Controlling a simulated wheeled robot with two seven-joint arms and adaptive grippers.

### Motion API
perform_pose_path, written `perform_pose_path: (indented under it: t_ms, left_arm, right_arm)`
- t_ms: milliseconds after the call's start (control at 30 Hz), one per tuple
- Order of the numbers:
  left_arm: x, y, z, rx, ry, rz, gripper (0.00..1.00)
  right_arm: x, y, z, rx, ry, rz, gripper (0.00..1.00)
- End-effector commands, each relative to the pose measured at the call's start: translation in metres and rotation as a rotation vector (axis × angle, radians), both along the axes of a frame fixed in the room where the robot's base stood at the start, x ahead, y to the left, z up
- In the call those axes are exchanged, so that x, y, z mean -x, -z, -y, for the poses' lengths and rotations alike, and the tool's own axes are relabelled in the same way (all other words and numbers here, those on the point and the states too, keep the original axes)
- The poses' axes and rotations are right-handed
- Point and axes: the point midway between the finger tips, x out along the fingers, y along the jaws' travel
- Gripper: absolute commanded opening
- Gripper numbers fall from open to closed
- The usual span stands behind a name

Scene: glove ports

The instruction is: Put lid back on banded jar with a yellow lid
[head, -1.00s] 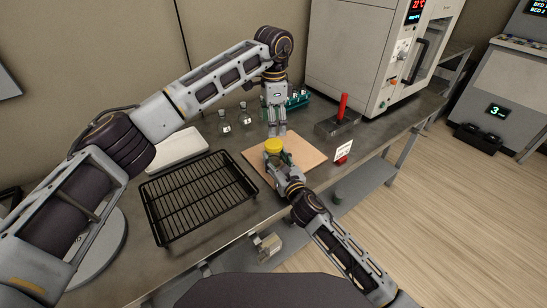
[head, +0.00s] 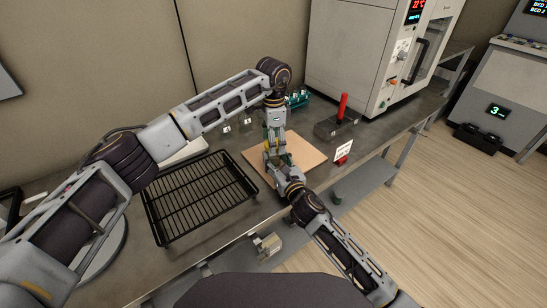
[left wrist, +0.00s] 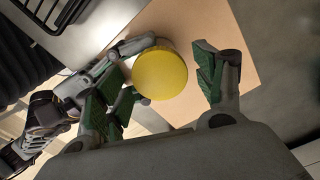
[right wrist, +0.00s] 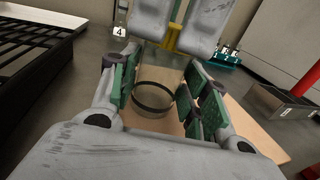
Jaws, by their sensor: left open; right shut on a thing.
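The clear jar with a dark band (right wrist: 153,98) stands over the tan board (head: 306,150). My right gripper (head: 272,163) is shut on its sides; in the right wrist view its green pads flank the glass. The yellow lid (left wrist: 160,74) is at the jar's mouth; a strip of it shows in the right wrist view (right wrist: 174,39). Whether it sits fully down cannot be told. My left gripper (head: 273,145) points down from above, open, with its fingers on either side of the lid. In the head view, the grippers hide the jar and lid.
A black wire rack (head: 200,195) stands left of the board. Numbered bottles, partly hidden by my left arm, are behind. A grey block with a red handle (head: 342,112), a small sign (head: 343,149) and a large oven-like cabinet (head: 365,50) are to the right.

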Motion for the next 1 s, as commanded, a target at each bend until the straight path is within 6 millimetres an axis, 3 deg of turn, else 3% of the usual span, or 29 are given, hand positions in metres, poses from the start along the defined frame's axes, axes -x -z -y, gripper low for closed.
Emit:
perform_pose_path:
  t_ms: [133,500,733,1000]
  left_arm:
    - [0.0000,-0.0001,-0.0001,0.000,0.000,0.000,0.70]
    - [-0.0001,-0.0003,0.0000,0.000,0.000,0.000,0.23]
    - [-0.0002,-0.0005,-0.0001,0.000,0.039,0.000,0.23]
    - [-0.0006,-0.0007,-0.0006,-0.001,0.233,0.002,0.23]
  right_arm:
    - [0.0000,0.0002,0.0000,0.000,0.000,0.000,0.00]
    - [0.0000,0.0002,0.0000,0.000,0.000,0.000,0.00]
    - [0.0002,0.0002,-0.0001,0.000,0.000,0.000,0.00]
    - [0.0002,0.0002,-0.0002,0.000,0.000,0.000,0.00]
